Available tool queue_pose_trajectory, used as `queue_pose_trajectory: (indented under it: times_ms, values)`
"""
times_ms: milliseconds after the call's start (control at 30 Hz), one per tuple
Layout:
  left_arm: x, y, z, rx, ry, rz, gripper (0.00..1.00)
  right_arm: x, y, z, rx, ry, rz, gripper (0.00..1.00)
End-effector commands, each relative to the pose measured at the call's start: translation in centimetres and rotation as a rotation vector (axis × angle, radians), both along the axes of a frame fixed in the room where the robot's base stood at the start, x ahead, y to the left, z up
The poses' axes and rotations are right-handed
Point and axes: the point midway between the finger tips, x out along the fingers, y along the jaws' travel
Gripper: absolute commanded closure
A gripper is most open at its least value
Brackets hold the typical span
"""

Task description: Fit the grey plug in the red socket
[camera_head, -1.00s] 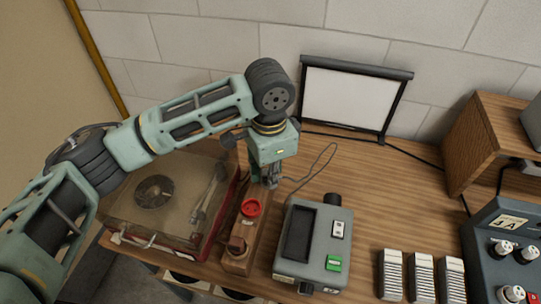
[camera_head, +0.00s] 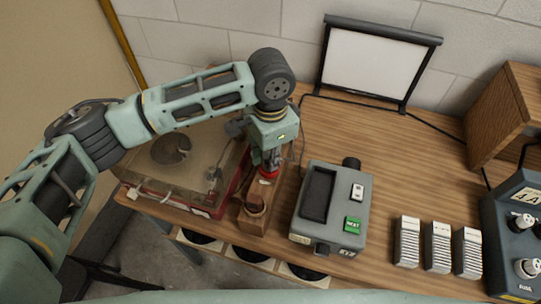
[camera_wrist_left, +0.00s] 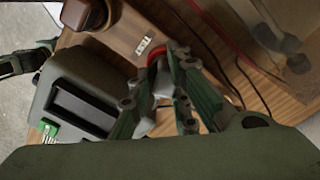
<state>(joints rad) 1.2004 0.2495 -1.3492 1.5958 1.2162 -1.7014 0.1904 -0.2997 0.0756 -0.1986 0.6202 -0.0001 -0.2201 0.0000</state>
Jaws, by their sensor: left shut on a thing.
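My left gripper (camera_head: 269,160) is shut on the grey plug, right over the red socket (camera_head: 268,174) in the head view. The socket sits on a long wooden block (camera_head: 251,217) and is mostly covered by the gripper. In the left wrist view the light grey plug (camera_wrist_left: 162,84) is between the fingers of the left gripper (camera_wrist_left: 160,92). A red rim of the socket (camera_wrist_left: 153,60) shows just beyond the plug. The plug looks lined up with the socket, but I cannot tell how far in it is. My right gripper is not in view.
A record player (camera_head: 150,175) stands left of the block, close to it. A grey device (camera_head: 345,205) with a green button stands right of it. Several ribbed white blocks (camera_head: 438,248) and a dark control box (camera_head: 515,225) are farther right.

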Motion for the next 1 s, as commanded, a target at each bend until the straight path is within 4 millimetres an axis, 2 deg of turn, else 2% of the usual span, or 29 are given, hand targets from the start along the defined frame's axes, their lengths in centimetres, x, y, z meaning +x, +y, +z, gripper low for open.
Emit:
queue_pose_trajectory:
  times_ms: [167, 667, 1000]
  values:
    - [0.0, 0.0, -0.4, 0.0, -0.001, 0.0, 1.0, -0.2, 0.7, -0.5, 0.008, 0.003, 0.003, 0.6]
    - [0.0, 0.0, -0.4, 0.0, 0.0, 0.0, 1.0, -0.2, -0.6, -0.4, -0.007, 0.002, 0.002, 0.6]
    - [0.0, 0.0, -0.3, 0.0, 0.001, -0.001, 1.0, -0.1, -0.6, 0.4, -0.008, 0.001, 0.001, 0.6]
